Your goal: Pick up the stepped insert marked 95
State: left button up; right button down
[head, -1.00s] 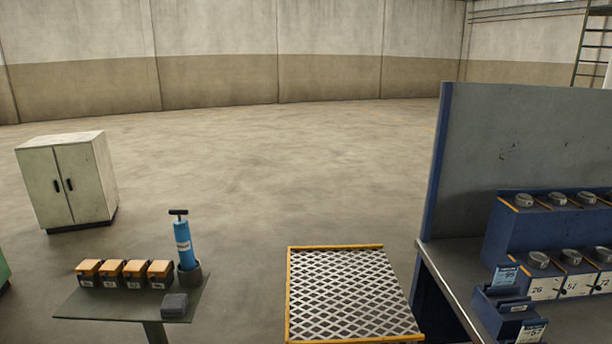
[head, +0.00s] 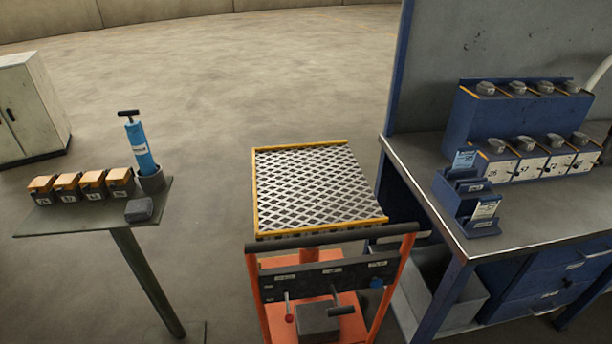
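Grey metal inserts sit in two rows on a blue stepped rack (head: 520,117) on the workbench at right. The nearest are an upper-row insert (head: 486,88) and a lower-row insert (head: 496,144). White number labels (head: 498,172) show under the lower row; their digits are small, and I cannot make out a 95 on any. The upper row's labels are not visible. A blue card (head: 464,159) stands in a blue holder (head: 452,200) left of the rack; its print is too small to read now. Neither of my grippers is in view.
An orange cart (head: 252,290) with a mesh-topped platform (head: 315,185) stands left of the workbench (head: 540,215). A small table (head: 85,218) at left holds orange-topped boxes (head: 67,186), a blue pump-like cylinder (head: 140,147) and a grey block (head: 139,210). Floor behind is open.

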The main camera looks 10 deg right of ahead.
aim_at(572, 87)
jog(key=z, duration=1.6)
jog(key=i+l, duration=0.3)
jog(key=i+l+u, duration=0.1)
jog(key=i+l, duration=0.15)
jog(key=l, duration=0.15)
jog(key=i+l+u, duration=0.1)
jog(key=i+l, duration=0.15)
jog(key=l, duration=0.15)
jog(key=i+l, duration=0.3)
jog(key=i+l+u, duration=0.1)
jog(key=i+l, duration=0.15)
jog(key=l, duration=0.2)
jog(key=i+l, duration=0.2)
jog(key=l, duration=0.25)
jog(key=j+u, duration=0.05)
